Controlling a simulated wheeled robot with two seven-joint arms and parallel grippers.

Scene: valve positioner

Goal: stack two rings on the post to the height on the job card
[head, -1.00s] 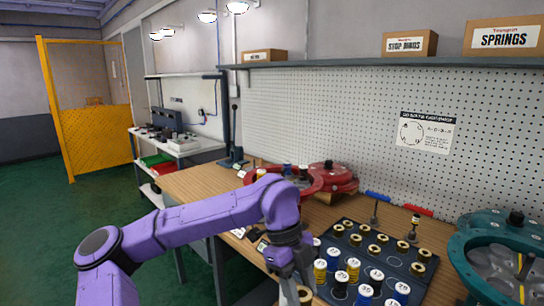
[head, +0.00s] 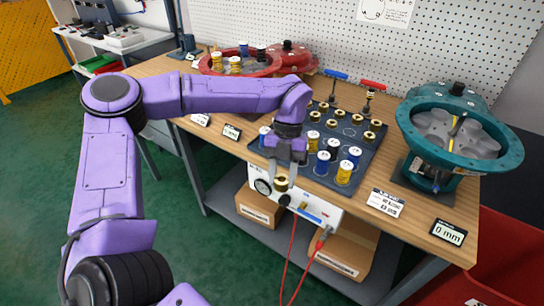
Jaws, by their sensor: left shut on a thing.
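My left gripper (head: 283,178) points down in front of the table's front edge, left of the tray's middle. It is shut on a brass ring (head: 281,185) with a dark centre. More brass rings (head: 376,125) sit on the dark tray (head: 320,180). A slim yellowish post (head: 457,126) stands in the open teal housing (head: 405,128) at the right. A small printed card (head: 385,202) lies on the table in front of the housing; its text is too small to read surely. A display (head: 447,232) beside it reads 0 mm. My right gripper is out of view.
Several yellow and blue springs with white tops (head: 322,158) stand on the tray's front part. A red housing (head: 213,62) stands at the back left. Two tools with blue (head: 335,74) and red (head: 373,85) handles stand behind the tray. A gauge panel (head: 318,208) hangs under the table edge.

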